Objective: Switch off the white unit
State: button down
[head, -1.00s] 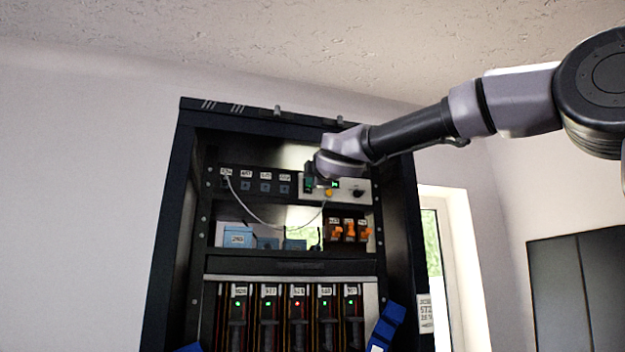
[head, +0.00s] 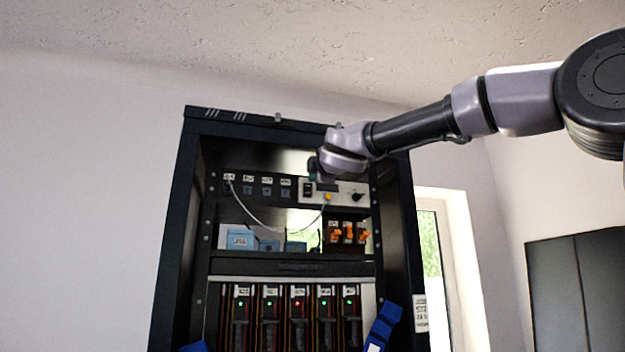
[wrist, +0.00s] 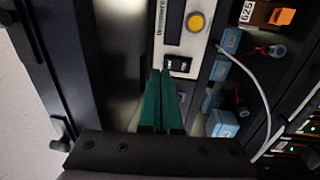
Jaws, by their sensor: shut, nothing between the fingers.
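The white unit (head: 344,200) is a panel in the upper right of the rack. It has a black rocker switch (head: 308,188), a dark display (head: 327,187), a yellow button (head: 327,198) and a black knob (head: 357,197). The wrist view shows the white unit (wrist: 204,45) with its rocker switch (wrist: 178,64), yellow button and unlit display. My gripper (wrist: 159,72) has green fingers, shut and empty, with the tips just beside the rocker switch; contact cannot be told. In the head view my gripper (head: 314,168) is just above the switch, partly hidden by my wrist.
A white cable (head: 256,217) hangs from a socket row to the unit. Orange switches (head: 348,232) and blue boxes (head: 241,237) sit on the shelf below. Modules with small lights (head: 297,310) stand lower. The dark rack frame (head: 178,240) surrounds these.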

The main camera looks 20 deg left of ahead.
jog(key=r+v, duration=0.2)
jog(key=v, duration=0.8)
jog(key=shift+s+d+r, duration=0.15)
jog(key=shift+s+d, duration=0.05)
jog(key=shift+s, duration=0.2)
jog(key=w+d+f+m+g+h, duration=0.2)
jog(key=d+f+m+h, duration=0.4)
jog(key=d+f, duration=0.6)
jog(key=w+d+f+m+g+h, duration=0.3)
jog(key=d+f+m, duration=0.5)
jog(key=d, duration=0.8)
jog(key=s+d+f+m+g, duration=0.2)
jog(key=s+d+f+m, duration=0.4)
jog(key=f, duration=0.4)
jog(key=s+d+f+m+g, duration=0.2)
jog(key=s+d+f+m, duration=0.4)
jog(key=f, duration=0.5)
jog(key=s+m, duration=0.2)
jog(key=s, duration=0.1)
jog(key=shift+d+y, duration=0.2)
jog(key=shift+y, duration=0.2)
jog(key=shift+s+f, duration=0.1)
